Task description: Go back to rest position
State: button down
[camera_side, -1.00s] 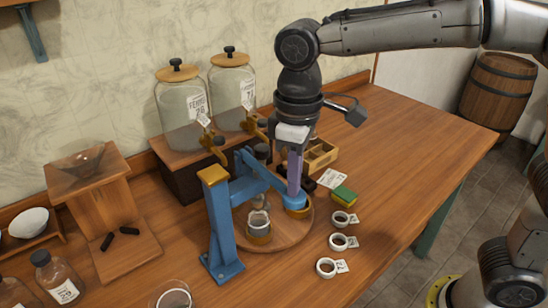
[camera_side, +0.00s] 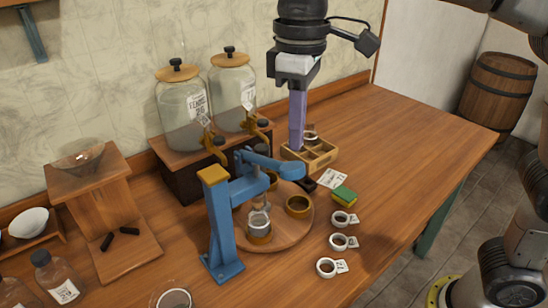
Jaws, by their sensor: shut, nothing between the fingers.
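My gripper (camera_side: 297,146) points straight down, with its purple fingers shut and nothing between them. In the picture its fingertips overlap the small wooden tray (camera_side: 322,158) behind the turntable; I cannot tell how high above it they are. The blue stand (camera_side: 221,222) has a blue arm (camera_side: 268,164) reaching over the round wooden turntable (camera_side: 285,238). A brass ring holder (camera_side: 299,207) on the turntable stands uncovered. A glass jar (camera_side: 259,220) sits in another holder at the turntable's front.
Two large glass jars with taps (camera_side: 182,110) (camera_side: 232,90) stand on a wooden box at the back. A green and yellow sponge (camera_side: 344,195) and several white rings with tags (camera_side: 339,242) lie right of the turntable. The right side of the table is clear.

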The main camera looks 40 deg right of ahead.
jog(key=shift+r, duration=0.2)
jog(key=shift+d, duration=0.25)
jog(key=s+d+r+m+t, duration=0.25)
jog(key=s+d, duration=0.55)
jog(key=d, duration=0.5)
jog(key=s+d+f+m+t, duration=0.1)
jog(key=s+d+f, duration=0.1)
jog(key=s+f, duration=0.2)
jog(key=s+d+f+m+t, duration=0.2)
jog(key=s+d+f, duration=0.1)
jog(key=f, duration=0.7)
jog(key=shift+s, duration=0.75)
